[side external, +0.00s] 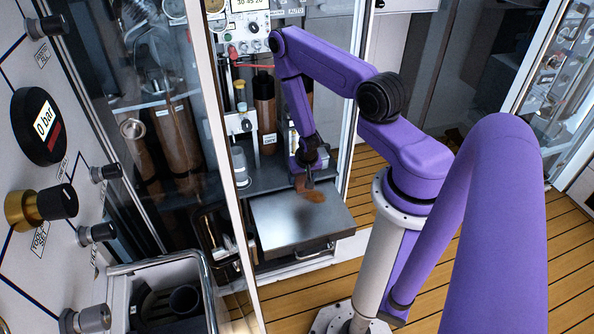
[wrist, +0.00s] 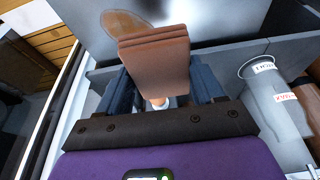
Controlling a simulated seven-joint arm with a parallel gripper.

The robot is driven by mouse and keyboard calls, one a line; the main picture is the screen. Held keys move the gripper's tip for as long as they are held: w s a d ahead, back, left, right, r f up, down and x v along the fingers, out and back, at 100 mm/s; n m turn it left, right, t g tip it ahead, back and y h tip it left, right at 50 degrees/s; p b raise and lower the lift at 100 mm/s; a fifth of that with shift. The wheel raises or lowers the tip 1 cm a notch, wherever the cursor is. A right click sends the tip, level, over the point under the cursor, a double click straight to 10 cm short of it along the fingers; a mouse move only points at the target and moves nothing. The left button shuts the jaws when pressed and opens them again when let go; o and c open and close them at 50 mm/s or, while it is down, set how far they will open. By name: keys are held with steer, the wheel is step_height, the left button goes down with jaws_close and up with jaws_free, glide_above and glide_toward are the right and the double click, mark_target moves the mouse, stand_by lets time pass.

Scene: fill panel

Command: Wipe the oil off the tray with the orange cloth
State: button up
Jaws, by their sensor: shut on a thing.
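The tray (side external: 318,226) is a flat grey metal plate at the front of the bench in the side view; part of it shows at the top of the wrist view (wrist: 225,20). A brown oval oil patch (side external: 315,196) lies near its back right part, and it also shows in the wrist view (wrist: 118,22). My gripper (side external: 307,170) is over the tray's back edge, shut on the folded orange cloth (wrist: 155,60). The cloth hangs beside the oil patch; I cannot tell whether it touches the tray. A blurry dark area is on the tray's middle.
A grey bottle (wrist: 275,98) with labels stands to the right in the wrist view. Brown cylinders (side external: 264,112) stand behind the tray. A glass door (side external: 215,120) is at the left, and a metal-framed bin (side external: 165,285) is at lower left. The tray's front is clear.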

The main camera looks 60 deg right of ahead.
steer(key=shift+s+d+f, duration=0.2)
steer(key=shift+d+f, duration=0.05)
steer(key=shift+f, duration=0.35)
glide_above(302, 198)
steer(key=s, duration=0.1)
steer(key=shift+a+f, duration=0.2)
steer(key=shift+f, duration=1.3)
steer(key=shift+a+f, duration=0.2)
steer(key=shift+f, duration=1.25)
step_height(302, 198, down, 2)
steer(key=shift+f, duration=0.1)
steer(key=shift+s+d+r, duration=0.6)
steer(key=shift+s+d, duration=0.05)
steer(key=shift+s+d+f, duration=0.25)
steer(key=shift+s+d, duration=0.3)
steer(key=shift+s+d+f, duration=0.2)
steer(key=shift+s+d, duration=0.3)
steer(key=shift+d, duration=0.05)
steer(key=shift+s+d, duration=1.15)
steer(key=shift+w+a, duration=2.95)
steer(key=shift+s+r, duration=0.1)
steer(key=shift+r, duration=3.9)
